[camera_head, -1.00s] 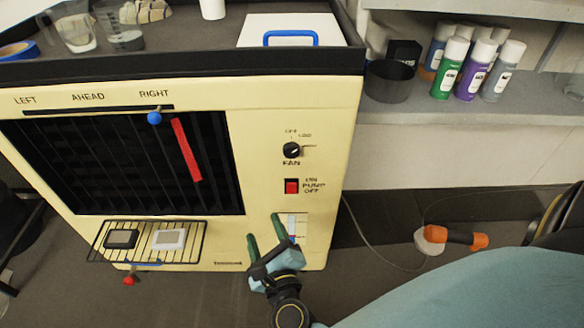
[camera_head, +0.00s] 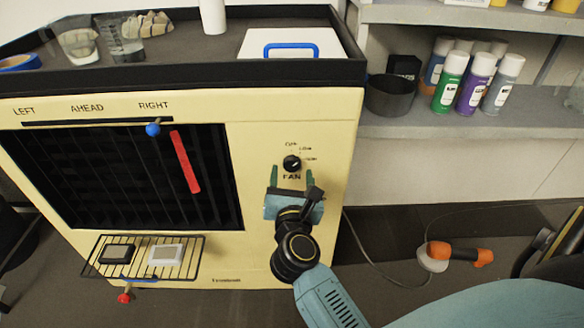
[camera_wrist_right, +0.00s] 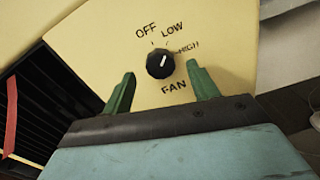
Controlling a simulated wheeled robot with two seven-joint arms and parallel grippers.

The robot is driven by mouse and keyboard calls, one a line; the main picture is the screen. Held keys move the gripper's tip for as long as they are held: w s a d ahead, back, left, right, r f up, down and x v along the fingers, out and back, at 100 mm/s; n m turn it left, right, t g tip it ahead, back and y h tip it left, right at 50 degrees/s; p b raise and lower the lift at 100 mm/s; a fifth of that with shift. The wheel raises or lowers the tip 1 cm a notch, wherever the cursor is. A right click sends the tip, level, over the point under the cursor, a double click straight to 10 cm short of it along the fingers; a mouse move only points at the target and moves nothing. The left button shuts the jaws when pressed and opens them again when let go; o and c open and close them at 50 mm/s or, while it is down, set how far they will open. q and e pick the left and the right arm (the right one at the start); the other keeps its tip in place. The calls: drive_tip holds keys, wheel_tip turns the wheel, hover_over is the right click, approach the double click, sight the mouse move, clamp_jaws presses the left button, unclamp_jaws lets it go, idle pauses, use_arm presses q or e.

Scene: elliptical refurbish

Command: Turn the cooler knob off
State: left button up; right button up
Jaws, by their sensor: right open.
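The cream cooler (camera_head: 195,105) stands in front of me. Its black fan knob (camera_head: 292,162) is on the right of the front panel; in the right wrist view the knob (camera_wrist_right: 160,65) has OFF, LOW and HIGH marks around it, and its white pointer line tilts up and slightly right, toward LOW. My right gripper (camera_head: 291,178) is open just below the knob. In the right wrist view its green fingertips (camera_wrist_right: 160,90) are on either side of the knob, apart from it. The pump switch is hidden behind my right gripper. My left gripper is not in view.
A wire rack (camera_head: 143,257) with two small devices juts from the cooler's lower front. A white box with a blue handle (camera_head: 291,45) and cups stand on the cooler top. Spray cans (camera_head: 474,82) stand on the right shelf. An orange-and-black tool (camera_head: 455,254) lies on the floor.

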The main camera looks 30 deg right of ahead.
sight(292, 163)
drive_tip(key=shift+x, duration=1.45)
drive_tip(key=shift+c, duration=0.2)
drive_tip(key=c, duration=0.9)
